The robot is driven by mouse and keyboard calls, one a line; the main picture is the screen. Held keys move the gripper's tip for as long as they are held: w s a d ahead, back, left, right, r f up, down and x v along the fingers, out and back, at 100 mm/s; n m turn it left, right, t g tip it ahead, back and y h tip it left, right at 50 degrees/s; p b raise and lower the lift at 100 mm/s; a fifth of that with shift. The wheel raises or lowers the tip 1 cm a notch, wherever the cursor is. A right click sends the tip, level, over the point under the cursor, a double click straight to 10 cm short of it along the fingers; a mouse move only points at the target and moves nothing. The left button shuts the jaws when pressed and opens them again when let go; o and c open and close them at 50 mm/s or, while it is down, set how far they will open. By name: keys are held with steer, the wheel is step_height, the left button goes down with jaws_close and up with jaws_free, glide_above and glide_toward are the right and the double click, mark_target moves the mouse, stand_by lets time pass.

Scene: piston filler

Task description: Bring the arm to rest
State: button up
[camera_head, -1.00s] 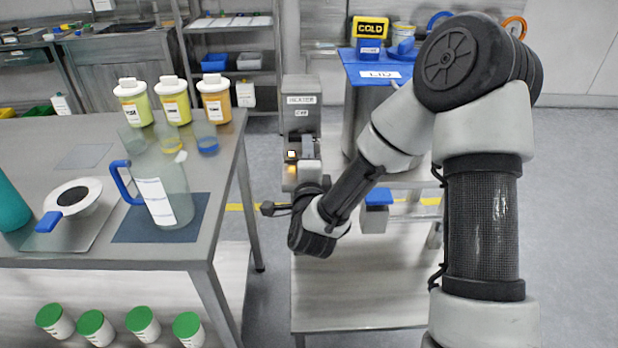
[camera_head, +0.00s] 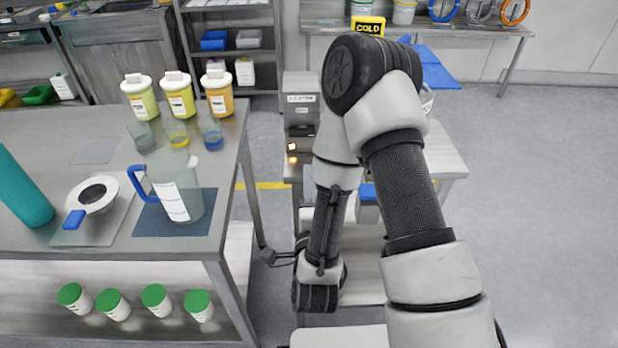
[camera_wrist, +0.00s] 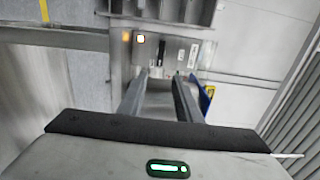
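My arm stands on the right in the head view, its dark elbow high and its forearm hanging down to the black wrist joint. In the wrist view the two fingers of my gripper (camera_wrist: 162,84) are spread apart with a clear gap and nothing between them. Beyond the fingers is a grey machine front with a small lit square button and an orange light (camera_wrist: 126,37). In the head view the fingers cannot be made out clearly, and my arm covers part of the machine (camera_head: 299,110) and the low table behind it.
The steel bench (camera_head: 225,190) on the left carries a clear jug (camera_head: 180,190) with a blue handle, several beakers, three yellow and orange bottles and a teal bottle (camera_head: 22,188). Green-lidded jars (camera_head: 156,299) stand on its lower shelf. Floor at the right (camera_head: 540,200) is clear.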

stand_by(0.5)
steer(key=w+d+r+n+g+y, duration=0.2)
steer(key=w+r+n+g, duration=0.3)
steer(key=r+n, duration=0.5)
steer(key=s+d+r+n+g+h, duration=0.1)
steer(key=s+d+r+n+g, duration=0.15)
steer(key=s, duration=0.55)
steer(key=s+d+r+n+g, duration=0.2)
steer(key=s+d+r+n, duration=0.15)
steer(key=s, duration=0.45)
steer(key=s+d+r+n+g+h, duration=0.1)
steer(key=s+d+r+n+g, duration=0.2)
steer(key=s, duration=0.6)
step_height(320, 180, up, 18)
steer(key=d+p, duration=0.1)
steer(key=p, duration=1.7)
steer(key=shift+w+m, duration=0.2)
steer(key=shift+m, duration=0.2)
